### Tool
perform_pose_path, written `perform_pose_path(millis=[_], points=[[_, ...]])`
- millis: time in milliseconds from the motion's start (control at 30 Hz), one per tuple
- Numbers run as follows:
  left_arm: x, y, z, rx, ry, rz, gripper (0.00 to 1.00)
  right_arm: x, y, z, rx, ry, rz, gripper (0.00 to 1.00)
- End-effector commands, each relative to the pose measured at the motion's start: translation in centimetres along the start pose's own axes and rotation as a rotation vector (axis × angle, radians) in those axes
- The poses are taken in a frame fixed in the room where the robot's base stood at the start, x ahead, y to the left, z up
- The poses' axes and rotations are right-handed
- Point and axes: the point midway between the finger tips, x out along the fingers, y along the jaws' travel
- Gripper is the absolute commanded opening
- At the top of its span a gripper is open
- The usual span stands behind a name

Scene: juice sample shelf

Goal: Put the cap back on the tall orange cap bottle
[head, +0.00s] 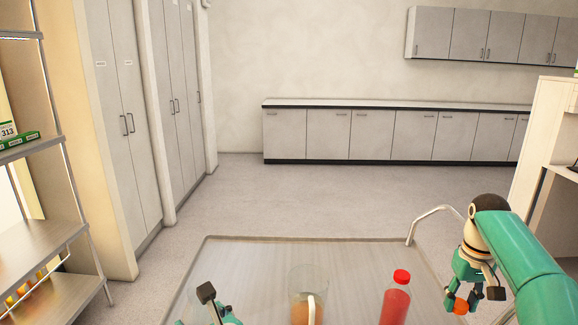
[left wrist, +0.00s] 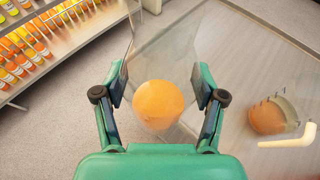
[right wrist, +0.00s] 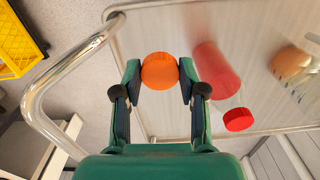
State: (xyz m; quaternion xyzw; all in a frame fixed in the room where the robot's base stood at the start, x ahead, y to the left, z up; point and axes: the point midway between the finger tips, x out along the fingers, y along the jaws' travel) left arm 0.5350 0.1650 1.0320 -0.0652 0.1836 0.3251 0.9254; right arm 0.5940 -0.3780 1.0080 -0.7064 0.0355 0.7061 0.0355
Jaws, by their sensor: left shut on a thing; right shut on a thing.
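My right gripper (head: 462,300) is shut on the orange cap (head: 460,307), held in the air at the right edge of the table. The cap also shows between its fingertips in the right wrist view (right wrist: 160,71). My left gripper (head: 208,308) is at the front left of the table. In the left wrist view its fingers (left wrist: 159,88) are around a see-through vessel with a round orange area (left wrist: 158,104), apparently the tall bottle seen from above. The bottle's outline is faint, and it cannot be made out in the head view. The cap is well apart from it.
A clear jug (head: 306,279) with orange contents and a handle stands between my grippers. A red bottle (head: 396,304) with a red cap stands right of it. The table (head: 262,256) is clear behind them. A metal rail (head: 428,215) curves up at its right corner.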

Motion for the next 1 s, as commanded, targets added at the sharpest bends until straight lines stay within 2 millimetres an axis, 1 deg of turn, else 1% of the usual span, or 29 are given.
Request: perform_pose_path(millis=[33,67,100,133,300,400,533,567,600,667,800,867,1000], points=[[0.3,0.6,-1.6,0.005,0.002,0.018,0.07,0.0,0.0,0.0,0.0,0.0,0.0,0.31],[0.5,0.9,-2.5,0.002,0.002,0.028,0.07,0.0,0.0,0.0,0.0,0.0,0.0,0.31],[0.9,1.5,-3.9,-0.003,0.003,0.044,0.07,0.0,0.0,0.0,0.0,0.0,0.0,0.31],[1.1,1.9,-4.9,-0.006,0.002,0.057,0.07,0.0,0.0,0.0,0.0,0.0,0.0,0.31],[2.5,4.6,-11.5,-0.035,0.003,0.137,0.07,0.0,0.0,0.0,0.0,0.0,0.0,0.31],[3.2,5.8,-14.7,-0.055,0.002,0.175,0.07,0.0,0.0,0.0,0.0,0.0,0.0,0.31],[3.9,7.3,-18.2,-0.075,0.002,0.217,0.07,0.0,0.0,0.0,0.0,0.0,0.0,0.31],[3.8,7.1,-17.6,-0.085,-0.003,0.212,0.07,0.6,-0.9,0.0,-0.008,-0.006,0.002,0.31],[3.8,7.0,-17.4,-0.087,-0.003,0.21,0.07,1.2,-1.8,-0.1,-0.014,-0.008,0.005,0.31],[3.8,7.0,-17.5,-0.086,-0.002,0.21,0.07,2.2,-2.9,-0.2,-0.018,-0.007,0.01,0.31],[3.8,7.0,-17.5,-0.086,-0.002,0.209,0.07,4.6,-6.1,0.2,-0.035,-0.007,0.019,0.31],[3.8,7.0,-17.4,-0.086,-0.002,0.209,0.07,5.8,-7.7,0.7,-0.043,-0.007,0.022,0.31],[3.8,7.0,-17.4,-0.086,-0.002,0.209,0.07,8.7,-11.6,2.3,-0.066,-0.002,0.021,0.31]])
